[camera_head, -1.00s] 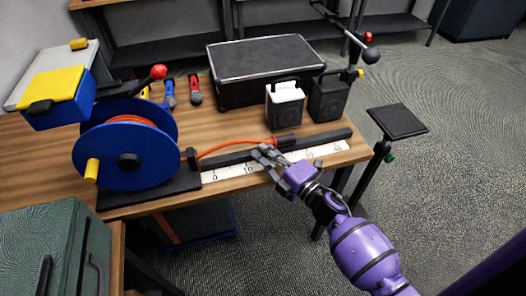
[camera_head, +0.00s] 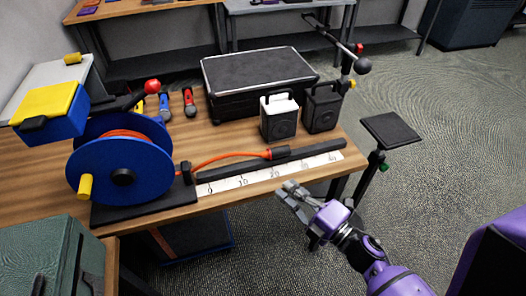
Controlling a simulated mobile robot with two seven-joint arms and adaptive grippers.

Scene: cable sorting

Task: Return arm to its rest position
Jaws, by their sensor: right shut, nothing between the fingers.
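My right arm is purple and comes in from the lower right. Its grey-fingered right gripper (camera_head: 288,193) is shut and empty, just off the front edge of the wooden workbench (camera_head: 70,182). The gripper is apart from the orange cable (camera_head: 218,156), which runs from a blue cable reel (camera_head: 119,172) to a dark connector on the bench. The white ruler strip (camera_head: 258,178) lies behind the gripper along the bench's front edge. My left gripper is not in view.
A black case (camera_head: 259,83), a white speaker-like box (camera_head: 279,117) and a black one (camera_head: 322,110) stand at the back. A small black platform (camera_head: 390,131) stands right of the bench. A green box (camera_head: 45,262) fills the lower left. Open carpet lies to the right.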

